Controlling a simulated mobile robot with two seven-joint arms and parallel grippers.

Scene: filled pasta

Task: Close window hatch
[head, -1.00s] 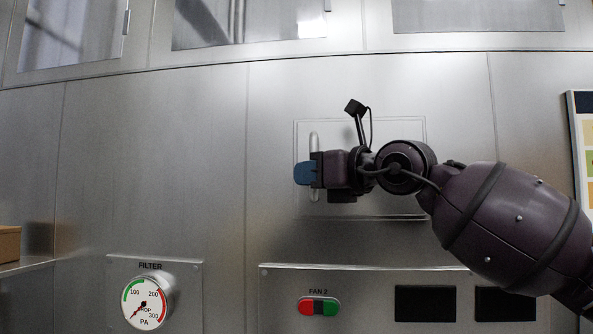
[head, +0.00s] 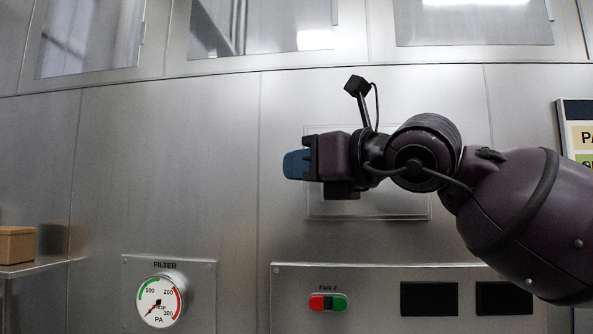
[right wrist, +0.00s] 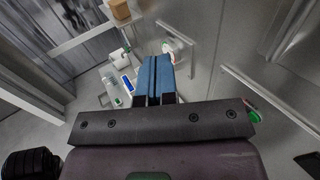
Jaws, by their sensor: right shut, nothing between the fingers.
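The hatch (head: 375,207) is a rectangular metal panel in the steel wall, in the middle of the head view. It looks flush with the wall, though my right arm covers much of it. Its upright handle is hidden behind my right gripper in this view. My right gripper (head: 296,164) points left in front of the hatch's left edge, with blue fingertips. The fingers (right wrist: 154,75) are together and empty in the right wrist view. A pale bar (right wrist: 288,30), probably the handle, is to their right, apart from them. My left gripper is out of view.
Below the hatch is a panel with a red and green FAN 2 switch (head: 328,302) and dark displays (head: 429,299). A FILTER gauge (head: 158,301) is at lower left. A cardboard box (head: 17,245) sits on a shelf at far left. The wall left of my gripper is clear.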

